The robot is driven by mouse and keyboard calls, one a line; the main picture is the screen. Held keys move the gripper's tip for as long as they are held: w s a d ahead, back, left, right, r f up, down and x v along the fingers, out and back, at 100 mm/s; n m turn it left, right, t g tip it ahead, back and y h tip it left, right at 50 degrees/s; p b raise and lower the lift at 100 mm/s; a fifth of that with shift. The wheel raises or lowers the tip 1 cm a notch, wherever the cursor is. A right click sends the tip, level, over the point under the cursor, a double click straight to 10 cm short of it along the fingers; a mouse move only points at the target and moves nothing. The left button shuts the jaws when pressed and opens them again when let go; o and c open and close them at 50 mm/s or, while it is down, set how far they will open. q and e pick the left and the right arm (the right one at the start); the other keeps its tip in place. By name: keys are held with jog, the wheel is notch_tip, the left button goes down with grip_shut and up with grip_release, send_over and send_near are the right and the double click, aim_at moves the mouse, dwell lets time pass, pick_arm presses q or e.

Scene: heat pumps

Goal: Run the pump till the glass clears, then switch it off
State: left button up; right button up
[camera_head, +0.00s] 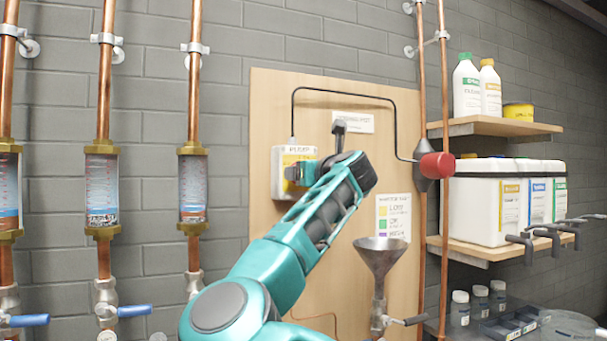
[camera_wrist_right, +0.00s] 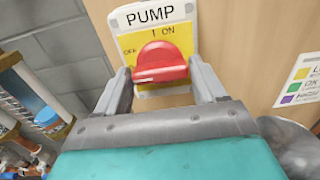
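The pump switch box (camera_head: 277,185) is mounted on the wooden board. In the right wrist view its yellow plate (camera_wrist_right: 128,42) reads PUMP, OFF and ON, with a red knob (camera_wrist_right: 160,62) below; I cannot tell which mark the knob points to. My right gripper (camera_head: 300,172) is at the box. In the wrist view its spread fingers (camera_wrist_right: 161,72) stand either side of the knob, with no clear grip on it. Three sight glasses sit in copper pipes: left (camera_head: 9,190) with blue over orange-brown, middle (camera_head: 101,190) cloudy with dark bits low down, right (camera_head: 193,187) bluish. My left gripper is out of view.
A funnel (camera_head: 381,258) stands below the board's colour chart (camera_head: 393,216). A red cylinder (camera_head: 437,165) sits on the pipe at right. Shelves (camera_head: 490,126) hold bottles and white canisters (camera_head: 480,205). Blue-handled valves (camera_head: 133,311) are under the glasses.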

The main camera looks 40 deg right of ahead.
jog(key=c, duration=0.8)
jog(key=m+p, duration=0.5)
jog(key=m, duration=0.1)
jog(key=shift+p, duration=0.35)
